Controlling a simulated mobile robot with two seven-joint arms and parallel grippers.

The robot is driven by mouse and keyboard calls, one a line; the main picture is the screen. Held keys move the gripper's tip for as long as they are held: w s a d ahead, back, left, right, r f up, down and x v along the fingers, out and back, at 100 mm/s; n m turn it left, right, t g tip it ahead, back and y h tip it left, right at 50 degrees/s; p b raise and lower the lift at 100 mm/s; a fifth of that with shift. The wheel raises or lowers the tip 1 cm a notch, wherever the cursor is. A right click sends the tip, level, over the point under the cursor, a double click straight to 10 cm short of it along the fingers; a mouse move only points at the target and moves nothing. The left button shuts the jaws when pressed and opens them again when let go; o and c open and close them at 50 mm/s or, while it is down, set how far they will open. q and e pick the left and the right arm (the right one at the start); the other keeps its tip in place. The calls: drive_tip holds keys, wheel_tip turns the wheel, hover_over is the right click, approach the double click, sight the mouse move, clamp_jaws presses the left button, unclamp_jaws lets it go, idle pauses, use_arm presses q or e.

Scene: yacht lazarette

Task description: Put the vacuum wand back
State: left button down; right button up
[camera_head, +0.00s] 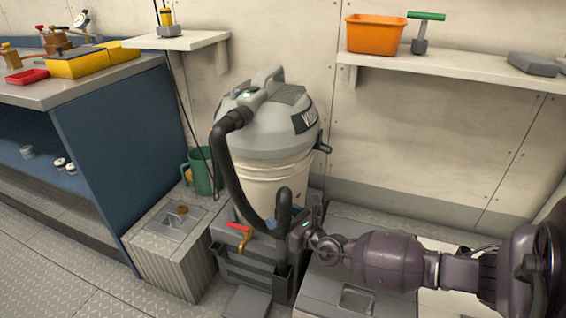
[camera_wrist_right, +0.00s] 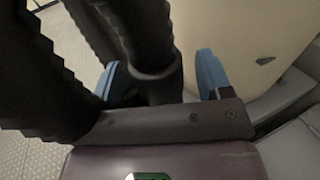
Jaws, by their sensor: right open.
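The grey-lidded vacuum (camera_head: 268,125) stands upright with a cream drum, which also fills the right of the wrist view (camera_wrist_right: 235,40). Its black ribbed hose (camera_head: 232,180) loops down from the lid. A short dark upright tube, apparently the vacuum wand (camera_head: 284,200), rises in front of the drum. My right gripper (camera_head: 281,226) is at this tube, low in front of the vacuum. In the wrist view, its blue fingertips (camera_wrist_right: 160,78) are apart, with the collared black tube (camera_wrist_right: 153,62) between them. Contact cannot be told. The tube's lower end is hidden. My left gripper is out of view.
A dark grey box (camera_head: 245,265) with a red-handled valve sits below the hose. A green jug (camera_head: 203,170) stands left of the vacuum. A blue workbench (camera_head: 115,145) is at left. A wall shelf (camera_head: 450,72) holds an orange bin (camera_head: 375,35). Floor at front left is clear.

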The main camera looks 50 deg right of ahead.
drive_tip(key=shift+s, duration=0.15)
drive_tip(key=shift+s, duration=0.35)
use_arm(q)
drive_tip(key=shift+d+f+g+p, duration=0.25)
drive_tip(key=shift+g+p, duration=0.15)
drive_tip(key=shift+p, duration=0.5)
use_arm(e)
drive_tip(key=s, duration=0.9)
drive_tip(key=shift+s, duration=0.4)
